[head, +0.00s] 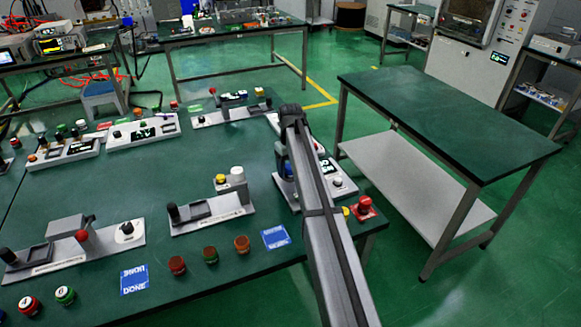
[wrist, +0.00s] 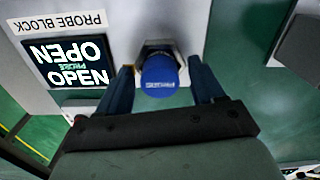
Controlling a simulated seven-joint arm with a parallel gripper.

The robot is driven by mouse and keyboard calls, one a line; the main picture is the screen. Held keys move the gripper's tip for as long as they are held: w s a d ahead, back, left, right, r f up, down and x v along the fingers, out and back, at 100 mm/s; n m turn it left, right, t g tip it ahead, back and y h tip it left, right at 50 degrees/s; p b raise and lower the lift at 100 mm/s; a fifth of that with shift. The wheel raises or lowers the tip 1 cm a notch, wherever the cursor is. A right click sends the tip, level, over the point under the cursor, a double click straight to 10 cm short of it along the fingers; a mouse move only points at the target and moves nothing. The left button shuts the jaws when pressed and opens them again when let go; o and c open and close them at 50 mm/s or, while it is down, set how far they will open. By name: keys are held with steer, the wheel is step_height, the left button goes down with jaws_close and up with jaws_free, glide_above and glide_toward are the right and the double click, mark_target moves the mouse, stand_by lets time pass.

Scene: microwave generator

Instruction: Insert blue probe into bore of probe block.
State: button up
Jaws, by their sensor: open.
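The blue probe (wrist: 160,77) shows its round blue cap in the wrist view, between the two fingers of my gripper (wrist: 162,70). My gripper is open, with a gap visible on each side of the cap. A pale metal collar shows behind the cap at the probe block (wrist: 125,35); the cap hides the bore, and I cannot tell how deep the probe sits. The block carries a "PROBE BLOCK" label and a display (wrist: 68,62) reading "OPEN". In the head view, my arm largely hides the block and the probe; its display (head: 331,168) shows beside the arm.
A red mushroom button (head: 365,206) and a yellow button stand at the table's right corner. Several control panels, loose buttons and blue cards lie across the green table (head: 150,195). A second green table (head: 450,115) at right has a bare top.

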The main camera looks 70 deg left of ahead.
step_height(320, 180, up, 12)
steer(key=shift+r, duration=0.15)
stand_by(0.6)
stand_by(0.5)
